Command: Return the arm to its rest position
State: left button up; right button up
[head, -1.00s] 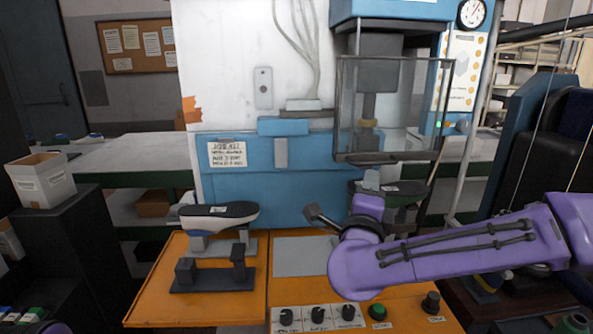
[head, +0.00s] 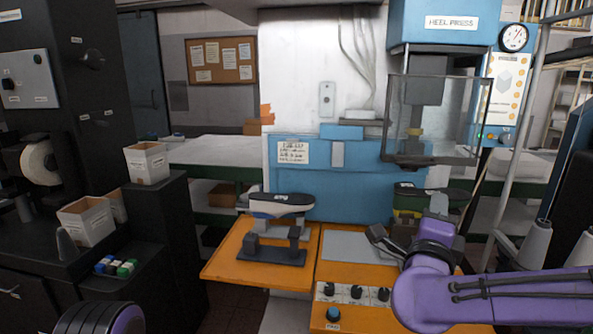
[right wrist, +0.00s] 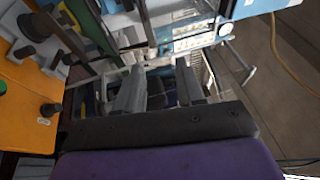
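My right arm (head: 490,297) reaches in from the right, over the front of the orange bench. My right gripper (head: 384,242) points left and away above the bench's right part. In the right wrist view, its two fingers (right wrist: 160,88) stand apart with nothing between them. My left gripper is not in view; only a purple and black part of my left arm shows at the bottom left. A shoe last with a dark top and white side (head: 281,203) sits on a grey stand on the bench, left of the right gripper.
The heel press (head: 434,120) stands behind the bench, a dark green-edged piece (head: 445,197) beneath it, partly behind my arm. Knobs (head: 354,294) line the orange bench front (head: 232,268). Dark shelving with white boxes (head: 147,163) stands left. A floor gap separates shelving and bench.

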notch_tip(320, 180, down, 9)
jog(key=w+a+n+y, duration=0.2)
jog(key=a+n+y, duration=0.15)
jog(key=n, duration=0.25)
jog(key=s+d+f+n+g+y, duration=0.1)
jog(key=s+f+n+g+y, duration=0.2)
jog(key=f, duration=1)
jog(key=s+f+n+g+y, duration=0.1)
jog(key=s+f+n+g, duration=0.25)
jog(key=f, duration=0.85)
jog(key=s+d+f+n+g, duration=0.2)
jog(key=s+d+f+g, duration=0.1)
jog(key=s+f, duration=0.7)
jog(key=s+d+f+n+g+h, duration=0.1)
jog(key=s+d+f+n+g, duration=0.2)
jog(key=s+f, duration=0.7)
jog(key=s+d+g, duration=0.1)
jog(key=s, duration=0.6)
jog(key=shift+s+g+b, duration=0.35)
jog(key=shift+s+b, duration=0.05)
